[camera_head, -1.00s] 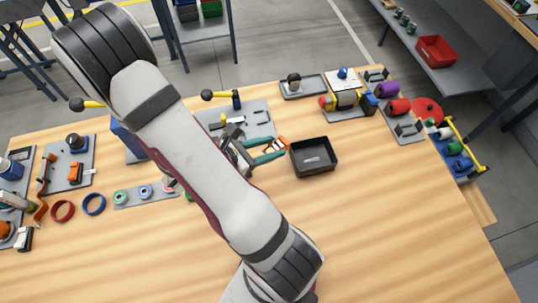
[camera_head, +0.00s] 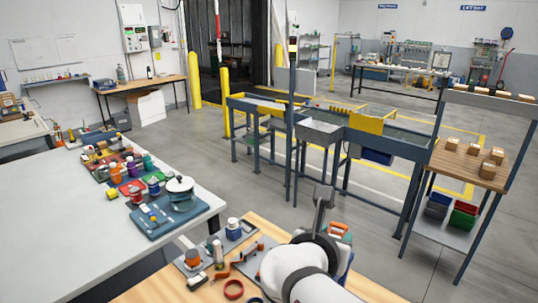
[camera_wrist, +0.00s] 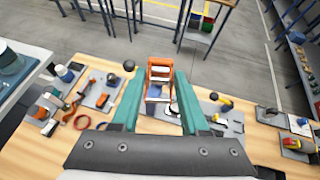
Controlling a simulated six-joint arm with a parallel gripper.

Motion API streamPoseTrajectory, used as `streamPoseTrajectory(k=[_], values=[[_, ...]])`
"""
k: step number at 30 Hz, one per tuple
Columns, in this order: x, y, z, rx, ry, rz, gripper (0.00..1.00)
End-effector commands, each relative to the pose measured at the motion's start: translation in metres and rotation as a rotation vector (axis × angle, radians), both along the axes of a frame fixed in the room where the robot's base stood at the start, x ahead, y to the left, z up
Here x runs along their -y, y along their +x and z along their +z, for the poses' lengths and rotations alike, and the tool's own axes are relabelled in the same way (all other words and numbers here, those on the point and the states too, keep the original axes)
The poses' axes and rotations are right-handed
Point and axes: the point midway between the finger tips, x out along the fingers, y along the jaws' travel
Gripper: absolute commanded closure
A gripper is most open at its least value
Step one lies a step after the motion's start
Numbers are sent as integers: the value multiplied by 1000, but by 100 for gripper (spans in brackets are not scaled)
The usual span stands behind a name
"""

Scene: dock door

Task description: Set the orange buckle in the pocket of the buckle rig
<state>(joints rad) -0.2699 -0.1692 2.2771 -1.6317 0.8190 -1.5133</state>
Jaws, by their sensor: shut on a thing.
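In the wrist view my gripper (camera_wrist: 160,82), with teal fingers, is shut on the orange buckle (camera_wrist: 159,70). The buckle is an open orange frame, held between the fingertips and standing out beyond them. Table and floor show behind it. In the head view an orange piece (camera_head: 340,229) shows just past my arm; it may be the held buckle, and the fingers there are mostly hidden. Grey fixture plates lie on the wooden table, one on the left with an orange part (camera_wrist: 84,100). I cannot tell which plate is the buckle rig or see its pocket clearly.
A red ring (camera_head: 233,289) lies on the wooden table (camera_head: 140,290). A pale table (camera_head: 80,210) with bottles and a pot (camera_head: 180,190) is left.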

Motion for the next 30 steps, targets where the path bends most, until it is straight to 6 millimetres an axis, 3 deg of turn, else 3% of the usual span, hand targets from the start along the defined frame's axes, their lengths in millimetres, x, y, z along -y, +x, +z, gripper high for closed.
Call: streamPoseTrajectory(k=[1,6,9,12,17,22,26,30], values=[[-11,2,21,13,5,64,100],[-34,4,60,3,1,208,100],[-38,4,68,-1,0,233,100],[-27,10,59,-8,-3,179,100],[24,28,21,-13,-5,-86,100],[101,34,-39,-13,-7,-491,100],[168,18,-94,-8,-5,-861,100],[232,-21,-157,-4,-5,-1258,100]])
